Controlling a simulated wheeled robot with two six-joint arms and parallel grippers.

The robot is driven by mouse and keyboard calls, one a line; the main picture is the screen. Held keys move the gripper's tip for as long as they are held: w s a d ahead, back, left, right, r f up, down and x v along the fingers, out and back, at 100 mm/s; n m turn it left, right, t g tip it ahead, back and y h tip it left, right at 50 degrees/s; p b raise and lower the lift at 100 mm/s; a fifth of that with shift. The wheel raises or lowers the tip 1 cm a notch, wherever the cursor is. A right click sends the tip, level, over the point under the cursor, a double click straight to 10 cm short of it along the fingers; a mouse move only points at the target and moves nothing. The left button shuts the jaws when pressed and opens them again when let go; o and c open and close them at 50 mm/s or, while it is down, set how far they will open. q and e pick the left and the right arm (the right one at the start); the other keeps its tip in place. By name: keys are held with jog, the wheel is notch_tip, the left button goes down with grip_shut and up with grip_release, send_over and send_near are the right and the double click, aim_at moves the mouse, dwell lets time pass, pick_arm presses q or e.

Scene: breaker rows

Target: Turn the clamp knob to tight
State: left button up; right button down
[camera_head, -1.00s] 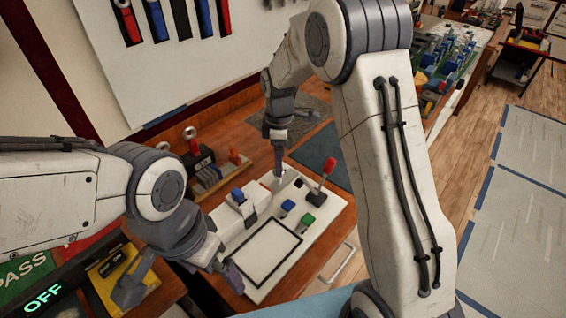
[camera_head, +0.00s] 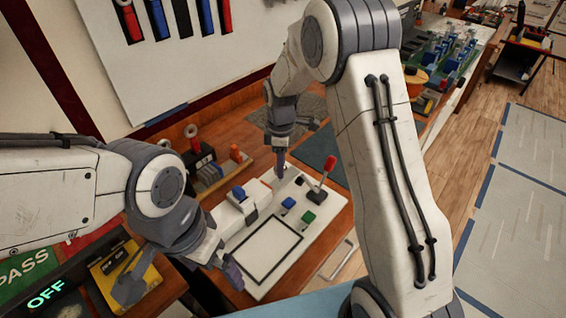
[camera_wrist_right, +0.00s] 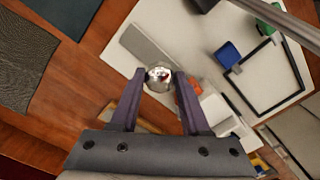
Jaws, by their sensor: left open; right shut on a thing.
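A shiny silver round knob (camera_wrist_right: 158,77), which I take to be the clamp knob, shows at the fingertips of my right gripper (camera_wrist_right: 158,84) in the right wrist view. The fingers are shut on it from both sides. In the head view my right gripper (camera_head: 280,167) points down at the back of the white panel (camera_head: 262,290), and its fingers hide most of the knob. Any tight marking is not readable. My left gripper (camera_head: 226,268) is open, low over the panel's left front edge, apart from the knob.
A tool rack (camera_head: 207,172) stands behind left.

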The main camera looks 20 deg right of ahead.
jog(key=shift+w+a+r+m, duration=0.15)
jog(key=shift+w+m, duration=0.1)
jog(key=shift+m, duration=0.65)
jog(key=m+p, duration=0.1)
jog(key=m, duration=0.2)
jog(key=shift+m, duration=0.3)
jog(key=m, duration=0.3)
jog(key=shift+m+p, duration=0.3)
jog(key=shift+p, duration=0.1)
jog(key=m, duration=0.3)
jog(key=shift+m, duration=0.3)
jog(key=m+p, duration=0.1)
jog(key=m, duration=0.5)
jog(key=shift+w, duration=0.1)
jog(key=m, duration=0.6)
jog(key=shift+m, duration=0.3)
